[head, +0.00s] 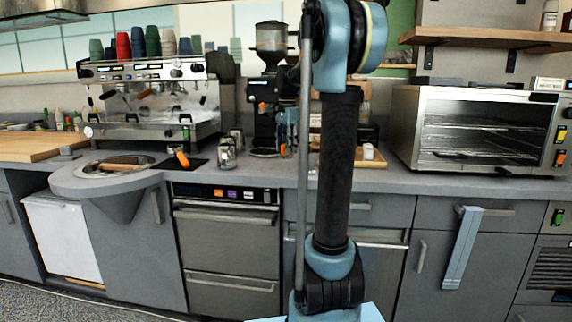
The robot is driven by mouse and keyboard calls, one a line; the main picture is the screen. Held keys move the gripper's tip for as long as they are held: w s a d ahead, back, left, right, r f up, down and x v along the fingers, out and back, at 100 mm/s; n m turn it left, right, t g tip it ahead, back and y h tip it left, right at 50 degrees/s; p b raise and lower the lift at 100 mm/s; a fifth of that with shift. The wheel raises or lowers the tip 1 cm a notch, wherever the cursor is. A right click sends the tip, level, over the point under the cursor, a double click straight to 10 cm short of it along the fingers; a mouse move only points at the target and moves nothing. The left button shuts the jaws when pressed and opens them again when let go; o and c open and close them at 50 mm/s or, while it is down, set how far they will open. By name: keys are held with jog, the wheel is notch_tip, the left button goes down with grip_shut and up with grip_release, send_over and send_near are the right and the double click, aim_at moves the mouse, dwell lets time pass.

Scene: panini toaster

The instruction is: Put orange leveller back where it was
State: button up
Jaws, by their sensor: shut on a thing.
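My arm stands upright in the middle of the head view and reaches over the counter. My gripper (287,136) is small and partly hidden, in front of the coffee grinder. It is shut on a small orange thing (283,150), seemingly the orange leveller, just above or at the counter top; I cannot tell if it touches. Another orange-topped item (182,158) sits by the dark mat (180,166) on the counter, left of my gripper.
The espresso machine (150,97) with several cups on top stands at the left. The grinder (268,85) is behind my gripper. Metal jugs (228,152) stand left of it. A toaster oven (480,130) is at the right. The counter (420,180) is clear before the oven.

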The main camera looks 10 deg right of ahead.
jog(key=shift+f, duration=2.75)
jog(key=o, duration=1.3)
jog(key=shift+f, duration=0.1)
jog(key=shift+c, duration=0.2)
jog(key=r, duration=1.2)
jog(key=shift+s+d+r, duration=0.1)
jog(key=shift+s, duration=0.15)
jog(key=s+f+n+t, duration=0.1)
jog(key=s+f+n, duration=1.1)
jog(key=s+f, duration=1.9)
jog(key=s, duration=0.3)
jog(key=shift+s+n+t, duration=0.15)
jog(key=shift+n+t, duration=0.25)
